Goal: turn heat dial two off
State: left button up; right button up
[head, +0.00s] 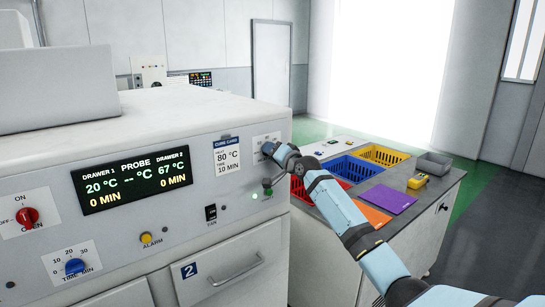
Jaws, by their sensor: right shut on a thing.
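The white oven's front panel (215,195) fills the left and middle of the head view. Its display (137,180) reads 20 °C for drawer 1 and 67 °C for drawer 2. My right gripper (268,149) reaches in from the right to a small label plate (264,139) at the panel's right end. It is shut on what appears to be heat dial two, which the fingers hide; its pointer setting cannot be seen. A dark knob (267,187) sits below the gripper, beside a lit green lamp (254,196). My left gripper is out of view.
A red dial (27,217), blue timer dial (75,267), yellow alarm button (146,238) and black fan switch (211,212) are on the panel. Drawer 2 (218,258) is below. A bench at right holds blue (352,168) and yellow (383,154) crates.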

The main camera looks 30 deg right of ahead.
jog(key=shift+n, duration=4.8)
jog(key=o, duration=0.9)
jog(key=s, duration=0.4)
jog(key=s+b, duration=0.1)
jog(key=s, duration=0.4)
jog(key=s+d+b, duration=0.1)
jog(key=s, duration=0.4)
jog(key=shift+w, duration=0.1)
